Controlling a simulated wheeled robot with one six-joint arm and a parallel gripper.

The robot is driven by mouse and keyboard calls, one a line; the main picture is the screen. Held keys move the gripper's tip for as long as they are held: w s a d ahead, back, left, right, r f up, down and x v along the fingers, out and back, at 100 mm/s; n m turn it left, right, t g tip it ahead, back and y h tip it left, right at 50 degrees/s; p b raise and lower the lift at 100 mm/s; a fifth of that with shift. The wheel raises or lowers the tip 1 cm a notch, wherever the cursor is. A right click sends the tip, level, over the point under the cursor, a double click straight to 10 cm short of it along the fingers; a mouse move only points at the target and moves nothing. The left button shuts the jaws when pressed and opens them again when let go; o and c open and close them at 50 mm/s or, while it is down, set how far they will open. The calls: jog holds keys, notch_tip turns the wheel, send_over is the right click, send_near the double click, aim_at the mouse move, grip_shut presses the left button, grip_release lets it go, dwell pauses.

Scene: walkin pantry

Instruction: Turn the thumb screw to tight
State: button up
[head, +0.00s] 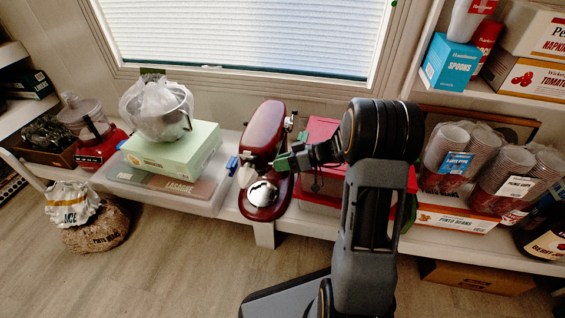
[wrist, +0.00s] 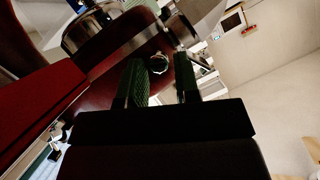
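A dark red stand mixer (head: 263,128) stands on the low white shelf under the window in the head view. Its base carries a round silver piece (head: 262,193). A small round silver knob, seemingly the thumb screw (wrist: 159,63), shows on the mixer's red body in the wrist view. My gripper (head: 292,150) is at the mixer's right side. In the wrist view my gripper (wrist: 161,76) has its two green ridged fingers apart, one on each side of the knob. Contact with the knob cannot be told. The knob is too small or hidden to make out in the head view.
A red-lidded bin (head: 322,130) stands close right of the mixer, partly behind my arm. A clear bin (head: 205,203) with a green box (head: 172,152) and a bagged bowl (head: 157,108) is left. Bagged cups (head: 459,150) stand right.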

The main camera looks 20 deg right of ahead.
jog(key=shift+o, duration=1.2)
jog(key=shift+d, duration=0.1)
jog(key=p+v, duration=0.3)
jog(key=v, duration=1)
jog(key=shift+d+p, duration=0.3)
jog(key=shift+p, duration=0.1)
jog(key=shift+s+r, duration=0.1)
